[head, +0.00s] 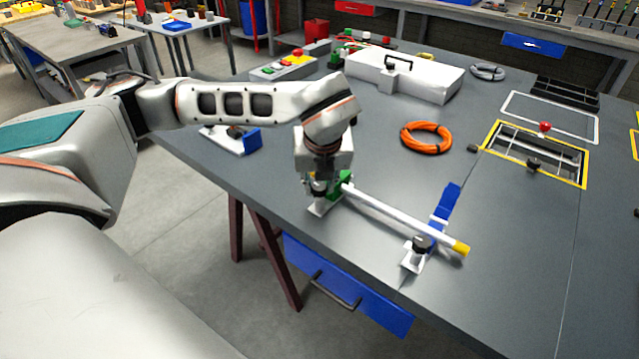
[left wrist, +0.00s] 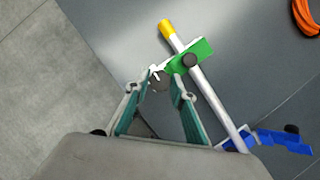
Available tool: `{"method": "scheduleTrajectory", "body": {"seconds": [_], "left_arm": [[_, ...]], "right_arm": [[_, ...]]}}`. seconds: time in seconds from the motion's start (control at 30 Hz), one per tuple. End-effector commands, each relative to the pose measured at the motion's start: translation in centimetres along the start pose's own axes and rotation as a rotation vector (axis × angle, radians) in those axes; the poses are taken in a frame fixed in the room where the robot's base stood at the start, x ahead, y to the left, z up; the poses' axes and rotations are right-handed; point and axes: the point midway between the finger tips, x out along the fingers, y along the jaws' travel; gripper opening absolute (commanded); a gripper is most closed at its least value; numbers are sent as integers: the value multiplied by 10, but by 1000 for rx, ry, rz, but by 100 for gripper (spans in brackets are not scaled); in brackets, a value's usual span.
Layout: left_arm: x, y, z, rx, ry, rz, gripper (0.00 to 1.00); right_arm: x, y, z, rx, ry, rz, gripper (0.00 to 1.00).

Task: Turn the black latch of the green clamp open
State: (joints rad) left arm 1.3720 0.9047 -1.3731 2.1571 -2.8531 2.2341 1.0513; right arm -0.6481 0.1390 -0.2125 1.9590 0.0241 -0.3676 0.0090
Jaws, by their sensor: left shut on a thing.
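The green clamp (head: 345,179) stands near the table's front edge, partly hidden behind my left gripper (head: 322,188). In the left wrist view the green clamp (left wrist: 203,52) sits across a white rod (left wrist: 216,100) and carries a dark round knob on top. My left gripper (left wrist: 164,79) points down beside it. Its two fingertips are shut on the dark latch (left wrist: 157,84) at the clamp's side. The fingers partly cover the latch, so its exact angle is hard to tell. My right gripper is in neither view.
The white rod (head: 390,214) runs to a blue clamp (head: 445,205) with a black knob and ends in a yellow cap (head: 460,248). An orange cable coil (head: 427,138), a white case (head: 405,75) and a yellow-framed opening (head: 535,155) lie farther back. Table between them is clear.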

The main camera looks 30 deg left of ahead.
Motion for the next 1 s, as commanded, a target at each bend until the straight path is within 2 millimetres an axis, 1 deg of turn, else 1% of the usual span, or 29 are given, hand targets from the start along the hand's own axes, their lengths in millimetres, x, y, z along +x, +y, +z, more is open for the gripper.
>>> {"method": "scheduleTrajectory", "body": {"seconds": [0.23,0.63,0.67,0.7,0.73,1.0], "left_arm": [[-1,-1,1,-43,-2,15,3],[-1,-1,1,-47,-1,17,3],[-1,-1,1,-47,-1,17,29],[-1,-1,1,-47,-1,17,40],[-1,-1,1,-47,-1,17,41],[0,0,0,-45,0,18,41]], "right_arm": [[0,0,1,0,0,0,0],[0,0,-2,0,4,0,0],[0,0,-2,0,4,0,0],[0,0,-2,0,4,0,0],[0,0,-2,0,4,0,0],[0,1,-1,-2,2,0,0]]}}
